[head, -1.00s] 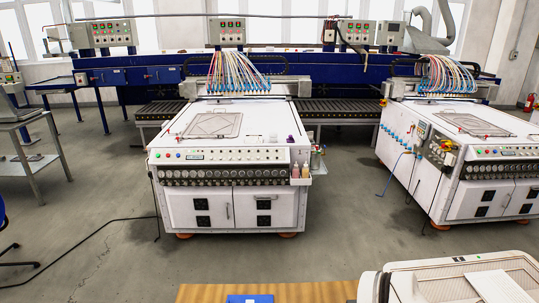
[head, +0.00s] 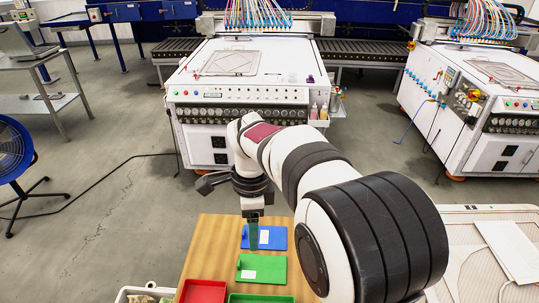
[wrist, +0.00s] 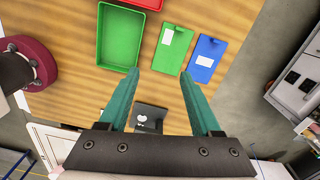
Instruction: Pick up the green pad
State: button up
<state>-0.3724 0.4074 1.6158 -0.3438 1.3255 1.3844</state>
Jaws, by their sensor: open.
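The green pad (head: 268,274) lies flat on the wooden table, with a white label and a small raised knob near its left end. It also shows in the wrist view (wrist: 176,53), just beyond my fingertips. My gripper (head: 254,247) points down, open and empty, its teal fingers overlapping the blue pad and the green pad's far edge in the head view. The fingers appear above the table; I cannot tell the exact height.
The blue pad (head: 276,238) lies just behind the green pad. A red tray (head: 203,290) and a green tray (wrist: 100,38) stand close by. The wooden table (head: 205,245) has bare room left of the pads. A dark object (wrist: 150,113) shows between the gripper fingers.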

jog(key=m, duration=0.2)
send_over(240, 263)
notch_tip(240, 263, down, 4)
notch_tip(240, 263, down, 15)
jog(key=shift+f, duration=0.1)
grip_shut()
